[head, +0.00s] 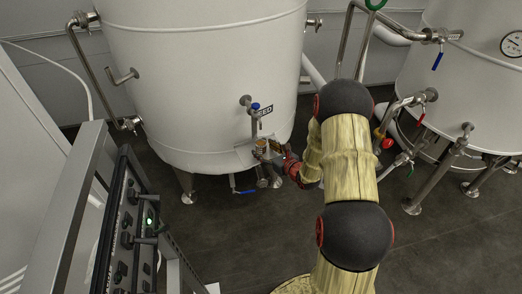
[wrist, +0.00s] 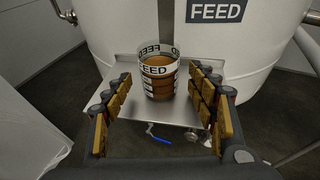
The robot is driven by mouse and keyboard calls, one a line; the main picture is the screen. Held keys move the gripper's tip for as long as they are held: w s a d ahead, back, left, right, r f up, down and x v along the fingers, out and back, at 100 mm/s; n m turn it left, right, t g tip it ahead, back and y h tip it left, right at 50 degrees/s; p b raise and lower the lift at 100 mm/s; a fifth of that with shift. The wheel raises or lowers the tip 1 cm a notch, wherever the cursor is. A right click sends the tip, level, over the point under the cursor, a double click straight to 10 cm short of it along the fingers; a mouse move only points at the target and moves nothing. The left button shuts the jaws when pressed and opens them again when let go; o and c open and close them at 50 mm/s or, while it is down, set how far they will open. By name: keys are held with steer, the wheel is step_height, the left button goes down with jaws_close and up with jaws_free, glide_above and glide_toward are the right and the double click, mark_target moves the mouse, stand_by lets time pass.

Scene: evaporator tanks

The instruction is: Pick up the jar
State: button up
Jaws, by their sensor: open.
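The jar (wrist: 158,75) is a clear cup with a white "FEED" band and brown contents. It stands upright on a small metal shelf (wrist: 128,68) at the front of the white feed tank. In the wrist view my gripper (wrist: 160,88) is open, with one padded finger on each side and the jar between and just beyond the fingertips. The fingers do not appear to touch it. In the head view the jar (head: 261,146) is small at the tank's front, with my gripper (head: 276,147) close on its right, partly hiding the shelf.
The white feed tank (head: 198,80) rises directly behind the shelf. A valve with a blue handle (wrist: 158,139) hangs below the shelf. A second tank (head: 460,90) with pipes and valves stands at right. A control panel (head: 130,220) is at front left. Dark floor is clear between.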

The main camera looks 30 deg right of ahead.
steer(key=shift+w+f, duration=0.15)
steer(key=shift+w, duration=0.45)
steer(key=shift+c, duration=0.8)
steer(key=c, duration=1.1)
steer(key=shift+c, duration=0.9)
